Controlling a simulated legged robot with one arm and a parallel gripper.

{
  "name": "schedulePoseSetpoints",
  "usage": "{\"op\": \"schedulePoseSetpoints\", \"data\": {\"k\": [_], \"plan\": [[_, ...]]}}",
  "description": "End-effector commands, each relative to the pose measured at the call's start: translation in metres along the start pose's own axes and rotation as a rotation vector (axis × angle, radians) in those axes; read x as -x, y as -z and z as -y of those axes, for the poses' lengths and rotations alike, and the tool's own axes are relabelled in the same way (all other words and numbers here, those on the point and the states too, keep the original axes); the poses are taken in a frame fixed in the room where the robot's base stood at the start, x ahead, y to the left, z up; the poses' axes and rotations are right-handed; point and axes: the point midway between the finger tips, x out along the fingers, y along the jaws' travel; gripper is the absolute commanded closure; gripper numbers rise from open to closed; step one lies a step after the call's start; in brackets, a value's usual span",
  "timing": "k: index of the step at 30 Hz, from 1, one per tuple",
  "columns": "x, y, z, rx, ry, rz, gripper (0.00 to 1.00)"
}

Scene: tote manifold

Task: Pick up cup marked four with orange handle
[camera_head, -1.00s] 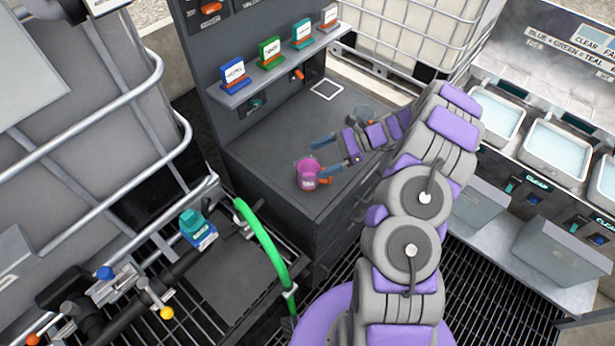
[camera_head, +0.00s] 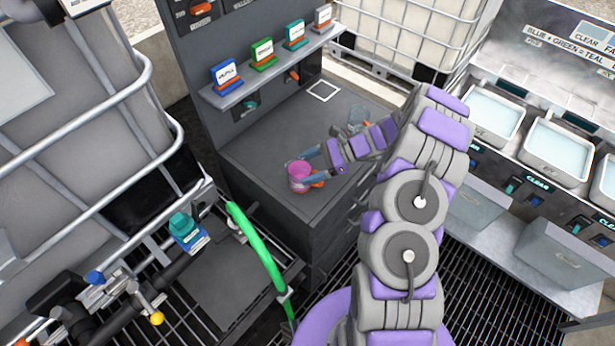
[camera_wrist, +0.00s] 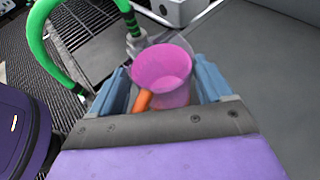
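The cup (camera_head: 299,172) is clear with pink contents and an orange handle, and it stands upright on the dark grey counter (camera_head: 255,150). In the wrist view the cup (camera_wrist: 165,75) sits between my two blue fingers, its orange handle toward the palm at lower left. No number mark is readable on it. My gripper (camera_head: 312,167) reaches in from the right with its fingers apart on either side of the cup. It also shows in the wrist view (camera_wrist: 163,85). The fingers look open; finger contact with the cup cannot be made out.
A shelf (camera_head: 280,72) with several coloured label stands runs above the counter. A greyish clear object (camera_head: 358,117) stands farther back, partly behind my arm. A green hose (camera_head: 262,245) curves near the counter's left front. Trays of pale liquid (camera_head: 558,147) line the right side.

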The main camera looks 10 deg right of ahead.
Motion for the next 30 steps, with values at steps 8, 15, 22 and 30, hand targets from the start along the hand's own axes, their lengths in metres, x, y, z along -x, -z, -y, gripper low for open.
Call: {"op": "schedulePoseSetpoints", "data": {"k": [8, 15, 22, 30], "plan": [[-0.007, -0.003, 0.000, 0.001, -0.002, -0.007, 0.48], [-0.003, -0.002, 0.000, 0.001, -0.002, -0.003, 0.58], [0.001, -0.005, 0.000, 0.001, -0.001, -0.001, 0.58], [0.011, -0.039, 0.000, 0.003, -0.001, -0.004, 0.58]]}}
